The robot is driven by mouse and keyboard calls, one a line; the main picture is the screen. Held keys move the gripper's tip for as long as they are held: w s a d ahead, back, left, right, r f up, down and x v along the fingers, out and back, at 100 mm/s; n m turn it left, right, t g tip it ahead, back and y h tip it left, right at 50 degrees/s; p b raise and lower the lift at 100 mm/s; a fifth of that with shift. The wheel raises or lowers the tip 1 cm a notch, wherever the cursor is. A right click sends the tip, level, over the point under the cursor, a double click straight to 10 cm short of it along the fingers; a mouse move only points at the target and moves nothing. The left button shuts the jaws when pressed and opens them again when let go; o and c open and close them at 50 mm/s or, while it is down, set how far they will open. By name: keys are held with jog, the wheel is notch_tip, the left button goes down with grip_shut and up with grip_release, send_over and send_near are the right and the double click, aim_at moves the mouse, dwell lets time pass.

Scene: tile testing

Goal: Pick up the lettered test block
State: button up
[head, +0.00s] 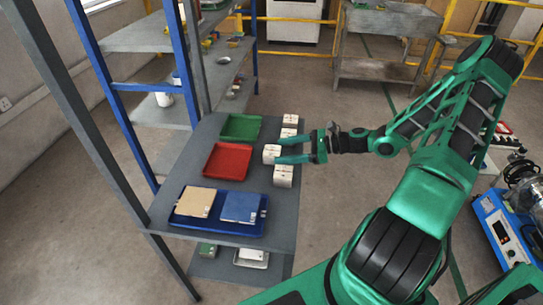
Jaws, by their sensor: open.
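Several small white blocks stand in a rough column along the right side of the grey shelf top. One white block (271,154) sits out to the left of the column, at the tips of my gripper (279,150). My gripper is open, with its two green fingers pointing left, one on the far side and one on the near side of this block. I cannot tell whether they touch it. Another white block (283,176) is nearer, and two more (290,120) (287,133) are farther back. Dark marks show on the blocks, but letters are too small to read.
A red tray (228,161) and a green tray (240,127) lie left of the blocks. A blue tray (188,221) in front holds a tan tile (195,202) and a blue tile (240,207). Blue shelf posts (103,80) rise at the left.

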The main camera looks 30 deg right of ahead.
aim_at(272, 153)
jog(key=x, duration=0.5)
jog(key=shift+f, duration=0.15)
jog(key=c, duration=1.6)
jog(key=shift+o, duration=0.2)
